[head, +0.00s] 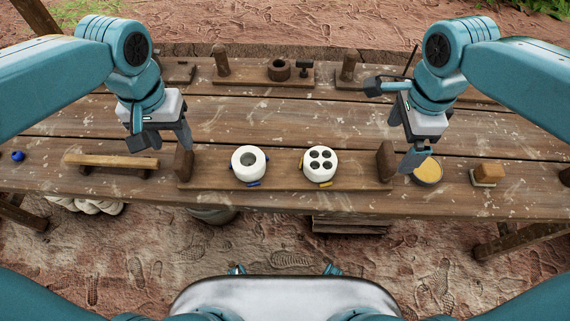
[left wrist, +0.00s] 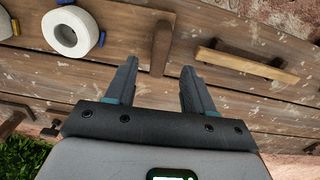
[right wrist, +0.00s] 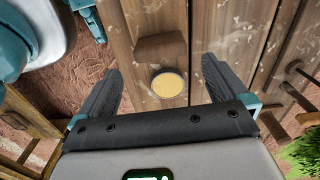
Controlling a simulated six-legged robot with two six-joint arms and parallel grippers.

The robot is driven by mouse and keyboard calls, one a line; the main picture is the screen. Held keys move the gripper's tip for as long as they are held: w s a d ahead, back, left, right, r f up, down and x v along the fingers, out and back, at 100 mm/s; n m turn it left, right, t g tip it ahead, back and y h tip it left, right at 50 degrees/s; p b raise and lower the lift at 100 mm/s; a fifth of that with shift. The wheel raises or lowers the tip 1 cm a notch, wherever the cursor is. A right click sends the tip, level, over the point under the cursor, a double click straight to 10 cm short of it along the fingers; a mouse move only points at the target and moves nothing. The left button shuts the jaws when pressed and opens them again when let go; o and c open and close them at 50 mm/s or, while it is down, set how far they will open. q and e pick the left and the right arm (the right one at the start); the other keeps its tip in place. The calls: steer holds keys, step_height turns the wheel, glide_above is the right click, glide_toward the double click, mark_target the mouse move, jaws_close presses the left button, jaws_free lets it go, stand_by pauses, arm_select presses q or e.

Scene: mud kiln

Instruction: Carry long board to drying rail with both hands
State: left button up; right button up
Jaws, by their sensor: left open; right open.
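The long board (head: 277,174) lies on the near part of the table, with an upright wooden end block at its left (head: 184,164) and right (head: 386,161). It bears a white ring-shaped piece (head: 249,163) and a white piece with several holes (head: 319,163). My left gripper (head: 165,142) is open just above the left end block, which shows between its fingertips in the left wrist view (left wrist: 161,45). My right gripper (head: 411,157) is open by the right end block, which shows beyond its fingers in the right wrist view (right wrist: 160,47). Which thing is the drying rail I cannot tell.
At the back stand wooden pieces with upright posts (head: 220,60) and a dark pot (head: 279,69). A wooden bar (head: 111,161) lies left of the board. A bowl of yellow stuff (head: 427,171) and a wood-topped block (head: 488,175) are to the right. The table's middle is clear.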

mark_target(179, 153)
arm_select(q)
step_height(179, 153, down, 9)
steer(key=shift+r, duration=0.1)
arm_select(e)
step_height(179, 153, down, 9)
steer(key=shift+r, duration=0.1)
arm_select(q)
steer(key=shift+c, duration=0.3)
arm_select(e)
steer(key=shift+c, duration=0.3)
arm_select(q)
jaws_close()
arm_select(e)
steer(key=c, duration=1)
steer(key=shift+c, duration=0.9)
